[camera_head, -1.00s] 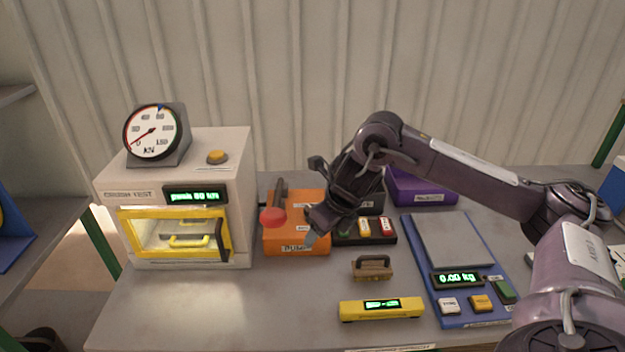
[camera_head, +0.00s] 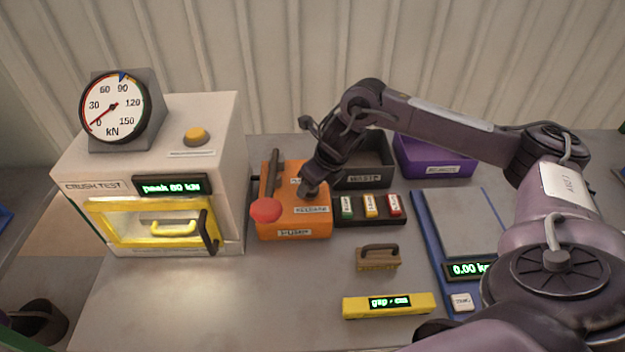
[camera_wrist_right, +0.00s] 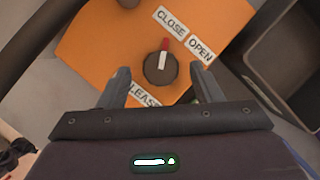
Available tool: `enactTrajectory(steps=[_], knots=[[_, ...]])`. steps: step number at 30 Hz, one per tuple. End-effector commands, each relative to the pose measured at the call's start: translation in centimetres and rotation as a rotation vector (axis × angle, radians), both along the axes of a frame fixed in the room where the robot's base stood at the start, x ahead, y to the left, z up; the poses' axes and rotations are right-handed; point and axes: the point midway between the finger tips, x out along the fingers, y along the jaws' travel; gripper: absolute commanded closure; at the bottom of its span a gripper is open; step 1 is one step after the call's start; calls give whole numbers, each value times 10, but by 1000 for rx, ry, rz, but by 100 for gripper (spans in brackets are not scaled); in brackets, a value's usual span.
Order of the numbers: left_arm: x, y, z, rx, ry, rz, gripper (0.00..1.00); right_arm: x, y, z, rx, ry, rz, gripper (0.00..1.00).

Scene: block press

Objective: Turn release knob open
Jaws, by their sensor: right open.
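The release knob (camera_wrist_right: 160,68) is a dark round knob with a red and white pointer, on top of the orange pump box (camera_head: 292,226). In the head view my right gripper (camera_head: 308,190) is over the box's right part and hides the knob. My left gripper is not in view.
The pump's lever with a red ball (camera_head: 265,210) stands at the box's left. The crush test press (camera_head: 150,175) is further left, its display reading peak 80 kN. A dark bin (camera_head: 375,180) and a tray of colored blocks (camera_head: 345,217) are close on the right.

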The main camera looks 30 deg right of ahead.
Motion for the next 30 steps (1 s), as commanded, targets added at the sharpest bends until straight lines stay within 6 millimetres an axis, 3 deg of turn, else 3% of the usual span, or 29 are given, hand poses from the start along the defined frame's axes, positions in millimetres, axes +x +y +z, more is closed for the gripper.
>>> enactTrajectory(steps=[6,12,22,30], knots=[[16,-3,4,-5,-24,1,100,5,1,-12,-2,-1,0,41],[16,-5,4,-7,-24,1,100,5,1,-12,-2,0,-1,41],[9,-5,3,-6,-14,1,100,5,1,-12,-2,-1,-1,83],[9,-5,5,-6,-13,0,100,5,1,-11,-1,0,-24,85]])
